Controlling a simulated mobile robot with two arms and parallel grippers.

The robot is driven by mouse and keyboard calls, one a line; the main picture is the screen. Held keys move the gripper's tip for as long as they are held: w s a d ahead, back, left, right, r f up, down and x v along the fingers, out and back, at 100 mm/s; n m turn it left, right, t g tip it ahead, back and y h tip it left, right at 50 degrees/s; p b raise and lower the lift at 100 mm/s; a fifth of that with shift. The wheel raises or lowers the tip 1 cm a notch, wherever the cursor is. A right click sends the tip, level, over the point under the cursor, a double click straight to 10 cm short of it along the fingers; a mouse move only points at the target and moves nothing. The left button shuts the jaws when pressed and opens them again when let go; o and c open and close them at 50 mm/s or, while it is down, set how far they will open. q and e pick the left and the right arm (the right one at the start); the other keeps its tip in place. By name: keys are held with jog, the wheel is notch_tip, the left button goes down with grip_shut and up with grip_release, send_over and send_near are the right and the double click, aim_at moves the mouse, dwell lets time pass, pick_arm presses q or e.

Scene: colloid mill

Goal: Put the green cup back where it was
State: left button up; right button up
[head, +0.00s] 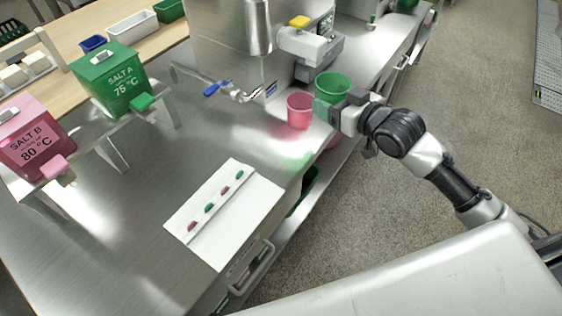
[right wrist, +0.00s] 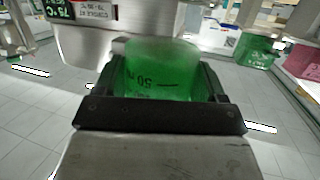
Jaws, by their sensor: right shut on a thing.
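The green cup (head: 332,86) is a translucent, open-topped cup near the right edge of the steel bench, just right of a pink cup (head: 299,112). My right gripper (head: 342,108) is shut on the green cup from the right. In the right wrist view the green cup (right wrist: 160,72) sits between the fingers of the gripper (right wrist: 160,95), with a "50" mark on its side. The head view does not clearly show whether its base touches the bench. My left gripper is in neither view.
A steel machine (head: 235,50) with a blue-handled tap (head: 212,88) stands behind the cups. A white card (head: 225,212) with several small pink and green pieces lies in front. The green Salt A box (head: 110,75) and pink Salt B box (head: 32,135) stand at the left.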

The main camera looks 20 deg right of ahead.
send_over(283, 156)
notch_tip(283, 156, down, 7)
jog(key=shift+w+r+p, duration=0.1)
jog(key=shift+r+p, duration=0.1)
jog(key=shift+p, duration=0.1)
jog(key=shift+f, duration=2.1)
jog(key=shift+f, duration=0.15)
jog(key=o, duration=0.9)
jog(key=shift+o, duration=0.2)
